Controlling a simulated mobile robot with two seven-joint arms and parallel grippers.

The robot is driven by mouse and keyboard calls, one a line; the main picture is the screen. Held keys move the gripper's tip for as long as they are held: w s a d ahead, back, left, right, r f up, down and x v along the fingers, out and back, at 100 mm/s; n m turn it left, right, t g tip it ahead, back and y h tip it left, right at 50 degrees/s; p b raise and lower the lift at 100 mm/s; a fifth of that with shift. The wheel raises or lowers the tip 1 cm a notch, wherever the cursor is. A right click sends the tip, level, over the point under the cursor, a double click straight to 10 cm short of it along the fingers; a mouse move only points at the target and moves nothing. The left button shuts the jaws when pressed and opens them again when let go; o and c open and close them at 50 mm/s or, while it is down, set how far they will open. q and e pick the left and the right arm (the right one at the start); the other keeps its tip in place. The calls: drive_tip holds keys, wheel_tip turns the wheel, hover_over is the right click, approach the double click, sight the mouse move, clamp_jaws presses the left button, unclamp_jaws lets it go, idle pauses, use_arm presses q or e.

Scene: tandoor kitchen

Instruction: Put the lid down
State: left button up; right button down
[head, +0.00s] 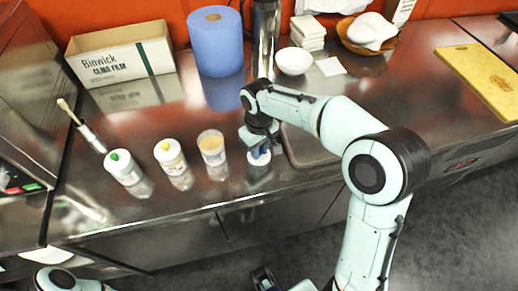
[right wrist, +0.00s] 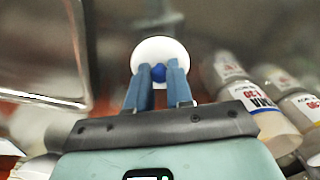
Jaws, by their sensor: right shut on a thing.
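The lid is a round white disc with a blue knob, seen clearly in the right wrist view (right wrist: 152,52). My right gripper (right wrist: 158,73) is shut on the blue knob, with a finger on each side of it. In the head view, the right gripper (head: 259,150) points down over the steel counter, right of the jars, and the lid (head: 257,159) shows partly below its fingers. I cannot tell whether the lid touches the counter. A dark part of mine at the bottom edge may be my left gripper (head: 265,279); its jaws are unclear.
Behind are a blue roll (head: 216,45), a cling film box (head: 122,60) and a white bowl (head: 293,61). The counter's front edge is close.

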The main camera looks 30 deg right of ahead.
drive_tip(key=shift+f, duration=0.2)
drive_tip(key=shift+f, duration=0.1)
drive_tip(key=c, duration=1)
unclamp_jaws()
wheel_tip(320, 180, up, 12)
drive_tip(key=shift+r+p, duration=0.25)
drive_tip(key=shift+p, duration=0.9)
